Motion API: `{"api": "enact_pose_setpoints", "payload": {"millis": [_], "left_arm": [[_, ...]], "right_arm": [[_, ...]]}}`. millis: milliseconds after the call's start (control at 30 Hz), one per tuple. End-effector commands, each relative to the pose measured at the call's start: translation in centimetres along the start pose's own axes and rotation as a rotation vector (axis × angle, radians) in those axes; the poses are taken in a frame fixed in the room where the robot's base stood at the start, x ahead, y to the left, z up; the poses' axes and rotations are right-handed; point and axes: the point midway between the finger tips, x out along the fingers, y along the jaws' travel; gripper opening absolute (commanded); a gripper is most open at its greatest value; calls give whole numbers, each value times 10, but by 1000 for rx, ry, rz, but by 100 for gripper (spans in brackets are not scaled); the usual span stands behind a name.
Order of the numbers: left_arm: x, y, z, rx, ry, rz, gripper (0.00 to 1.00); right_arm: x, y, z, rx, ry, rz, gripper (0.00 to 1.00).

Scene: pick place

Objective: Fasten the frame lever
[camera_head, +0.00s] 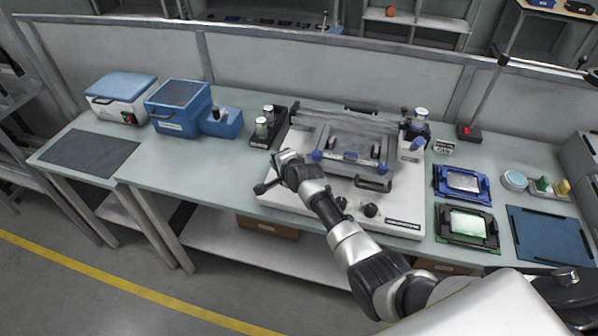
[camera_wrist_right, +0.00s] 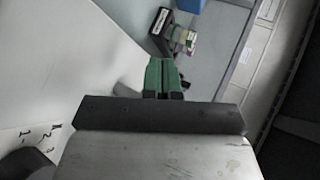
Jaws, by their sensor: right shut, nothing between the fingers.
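The printing machine (camera_head: 410,218) is a pale base plate on the bench with a grey frame (camera_head: 345,141) across its top. The frame carries dark clamps, blue knobs (camera_head: 317,156) and a black front handle (camera_head: 373,184). A blue-ended lever (camera_head: 417,144) is at its right side; I cannot tell which part is the frame lever. My right arm reaches over the machine's front left corner. In the right wrist view my right gripper (camera_wrist_right: 163,78) has its green-padded fingers together, with nothing between them. Its fingertips are not clear in the head view. My left gripper is not in view.
A dark holder with jars (camera_head: 264,127) stands left of the machine, with blue boxes (camera_head: 180,107) farther left. Blue and black trays (camera_head: 463,182) and a blue mat (camera_head: 541,236) lie to its right. A low partition runs behind the bench.

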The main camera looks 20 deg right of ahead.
Motion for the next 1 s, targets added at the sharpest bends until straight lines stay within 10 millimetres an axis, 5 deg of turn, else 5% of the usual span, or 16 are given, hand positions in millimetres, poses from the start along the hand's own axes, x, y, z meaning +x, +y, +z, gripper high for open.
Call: {"api": "enact_pose_setpoints", "payload": {"millis": [167,1000], "left_arm": [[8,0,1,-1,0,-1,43],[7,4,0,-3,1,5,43]], "right_arm": [[12,-5,0,-3,-10,-1,0],[7,-4,-16,-4,-10,-1,0]]}}
